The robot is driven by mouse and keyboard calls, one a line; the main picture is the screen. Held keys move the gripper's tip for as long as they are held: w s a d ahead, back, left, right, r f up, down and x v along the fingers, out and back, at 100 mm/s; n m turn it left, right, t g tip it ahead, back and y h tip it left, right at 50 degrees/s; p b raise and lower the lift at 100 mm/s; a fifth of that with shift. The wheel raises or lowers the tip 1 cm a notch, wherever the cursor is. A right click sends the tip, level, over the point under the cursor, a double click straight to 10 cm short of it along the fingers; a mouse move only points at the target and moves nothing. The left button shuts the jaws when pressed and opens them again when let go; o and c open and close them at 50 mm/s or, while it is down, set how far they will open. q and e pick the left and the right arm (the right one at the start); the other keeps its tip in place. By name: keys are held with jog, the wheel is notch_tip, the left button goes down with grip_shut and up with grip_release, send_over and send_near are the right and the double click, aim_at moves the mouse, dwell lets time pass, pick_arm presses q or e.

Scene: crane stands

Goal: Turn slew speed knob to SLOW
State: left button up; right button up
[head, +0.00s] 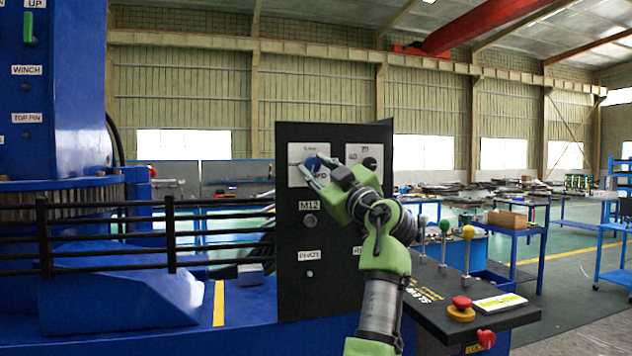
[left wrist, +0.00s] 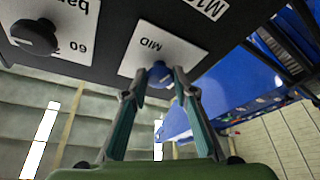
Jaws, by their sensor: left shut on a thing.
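A blue knob (head: 311,163) sits on a pale plate at the upper left of the black control panel (head: 340,225). In the left wrist view the blue knob (left wrist: 159,74) is between my fingertips, and its plate (left wrist: 180,55) reads MID upside down. My left gripper (head: 314,174) is shut on the blue knob, one finger on each side. Its fingers (left wrist: 160,82) hide part of the knob, so I cannot tell where the knob points. The words SLOW and slew speed are not readable. My right gripper is not in view.
A black knob (head: 370,163) on its own plate is just right; it also shows in the left wrist view (left wrist: 34,37). Levers with coloured balls (head: 468,232) and a red button (head: 461,302) stand on the console at right. Black rails (head: 100,235) run left of the panel.

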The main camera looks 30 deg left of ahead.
pick_arm(q)
jog(key=n, duration=0.2)
jog(key=n+g+p, duration=0.1)
jog(key=shift+w+r+n+g, duration=0.1)
jog(key=shift+r+n+g, duration=0.2)
jog(key=shift+n, duration=0.1)
jog(key=n+g+p, duration=0.1)
jog(key=n, duration=0.1)
jog(key=n+p, duration=0.1)
jog(key=n, duration=0.1)
jog(key=shift+r+g+h+p, duration=0.2)
jog(key=shift+g+h+p, duration=0.1)
jog(key=shift+g+p, duration=0.1)
jog(key=n+g+h+p, duration=0.1)
jog(key=n+p, duration=0.2)
jog(key=shift+d+r+n, duration=0.1)
jog(key=shift+r+n, duration=0.05)
jog(key=shift+n, duration=0.25)
jog(key=n+h+p, duration=0.1)
jog(key=n+p, duration=0.1)
jog(key=n, duration=0.1)
jog(key=shift+r, duration=0.15)
jog(key=n+h+p, duration=0.1)
jog(key=n+p, duration=0.1)
jog(key=n, duration=0.1)
jog(key=shift+h, duration=0.3)
jog(key=shift+r+n+h+p, duration=0.1)
jog(key=shift+n+h+p, duration=0.45)
jog(key=shift+n, duration=0.75)
jog(key=shift+t, duration=0.3)
